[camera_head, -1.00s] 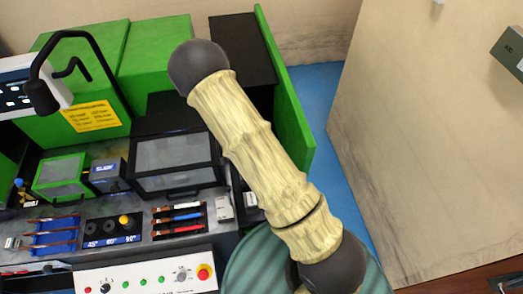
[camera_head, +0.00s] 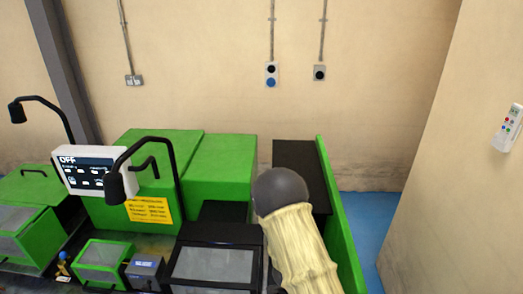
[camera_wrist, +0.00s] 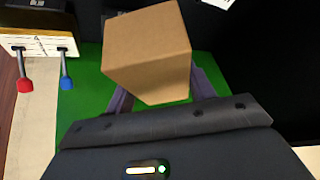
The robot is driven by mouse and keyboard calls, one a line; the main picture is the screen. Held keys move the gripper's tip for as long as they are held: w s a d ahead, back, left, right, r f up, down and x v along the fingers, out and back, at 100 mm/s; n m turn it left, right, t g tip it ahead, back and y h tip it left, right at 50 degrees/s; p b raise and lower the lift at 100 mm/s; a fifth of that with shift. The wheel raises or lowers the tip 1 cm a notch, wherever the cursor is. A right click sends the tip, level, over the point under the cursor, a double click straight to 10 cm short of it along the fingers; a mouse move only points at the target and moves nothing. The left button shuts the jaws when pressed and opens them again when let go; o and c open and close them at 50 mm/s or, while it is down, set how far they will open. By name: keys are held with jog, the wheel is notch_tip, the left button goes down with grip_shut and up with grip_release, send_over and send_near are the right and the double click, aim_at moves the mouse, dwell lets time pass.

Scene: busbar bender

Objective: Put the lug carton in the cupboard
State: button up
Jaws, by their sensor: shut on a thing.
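A plain brown carton (camera_wrist: 147,50) is in the wrist view, between the two fingers of my gripper (camera_wrist: 160,92). My gripper is shut on it, and the carton hides the fingertips. Its label, if any, does not show. In the head view neither the carton nor my gripper shows; only part of my sleeved arm is there. I cannot make out a cupboard for certain in either view.
A green machine (camera_head: 222,168) with an OFF screen (camera_head: 88,170) stands at left in the head view. A green panel (camera_head: 340,215) borders blue floor (camera_head: 366,232).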

jog(key=n, duration=0.1)
jog(key=d+n+y, duration=0.1)
jog(key=w+d+n+t, duration=0.1)
jog(key=shift+d+f, duration=0.25)
jog(key=shift+f, duration=0.05)
jog(key=shift+w+d+f+n+t+y, duration=0.15)
jog(key=shift+n+y, duration=0.15)
jog(key=shift+n, duration=0.2)
jog(key=shift+w+d+f+n+t+y, duration=0.15)
jog(key=shift+n+y, duration=0.15)
jog(key=shift+n, duration=0.2)
jog(key=shift+f+n+y, duration=0.25)
jog(key=shift+n+y, duration=0.25)
jog(key=shift+n, duration=0.3)
jog(key=shift+a+f+n+t+y+b, duration=0.15)
jog(key=shift+f+n+t+y+b, duration=0.3)
jog(key=shift+n, duration=0.45)
jog(key=shift+s+a+f+n+y, duration=0.2)
jog(key=shift+n+y, duration=0.1)
jog(key=shift+n, duration=0.2)
jog(key=shift+s+a+f+n+y, duration=0.15)
jog(key=shift+a+n+y, duration=0.1)
jog(key=shift+n, duration=0.25)
jog(key=a+n, duration=0.1)
jog(key=s+n+y, duration=0.1)
jog(key=shift+s+a+f+n+g+y, duration=0.15)
jog(key=shift+s+a+n+g+y, duration=0.15)
jog(key=shift+a+n+g, duration=0.1)
jog(key=shift+s, duration=0.1)
